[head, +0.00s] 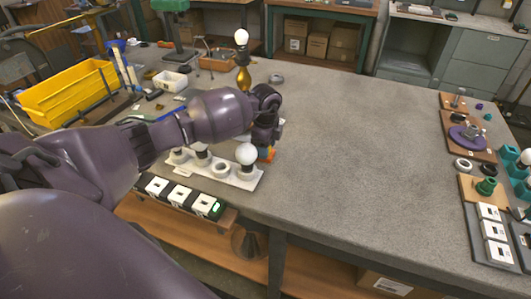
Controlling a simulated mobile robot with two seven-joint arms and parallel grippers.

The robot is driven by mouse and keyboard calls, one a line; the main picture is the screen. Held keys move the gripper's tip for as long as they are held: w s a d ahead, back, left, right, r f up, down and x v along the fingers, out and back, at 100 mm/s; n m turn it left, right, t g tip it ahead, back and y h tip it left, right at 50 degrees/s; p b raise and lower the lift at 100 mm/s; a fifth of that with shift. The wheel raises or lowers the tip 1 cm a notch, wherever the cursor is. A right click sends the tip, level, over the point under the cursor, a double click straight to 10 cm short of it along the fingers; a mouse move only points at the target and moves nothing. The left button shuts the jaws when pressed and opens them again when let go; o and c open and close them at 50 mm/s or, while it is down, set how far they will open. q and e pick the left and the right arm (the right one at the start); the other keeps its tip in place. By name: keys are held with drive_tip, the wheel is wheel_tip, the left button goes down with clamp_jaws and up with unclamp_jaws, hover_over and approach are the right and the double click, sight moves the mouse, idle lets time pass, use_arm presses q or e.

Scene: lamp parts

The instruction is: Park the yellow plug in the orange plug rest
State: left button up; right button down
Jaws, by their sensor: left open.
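My left arm reaches in from the left, and its dark gripper (268,143) is low over the table, just behind the white bulb on the socket strip. It is open; its fingertips are small and partly hidden. A small orange piece (267,154) shows right beneath the gripper, with a bit of blue beside it; it may be the orange plug rest. I cannot pick out the yellow plug clearly, as the gripper and arm cover that area. My right gripper is not in view.
A white socket strip (237,178) with a round bulb (246,154) stands in front of the gripper. A brass lamp (243,77) with a bulb stands behind. White switches (180,195) line the front edge. A yellow bin (70,95) is at left. The table's middle is clear.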

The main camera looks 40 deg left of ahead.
use_arm(q)
drive_tip(key=shift+r, duration=0.1)
wheel_tip(320, 180, up, 11)
drive_tip(key=shift+f+p, duration=0.2)
drive_tip(key=shift+p, duration=0.5)
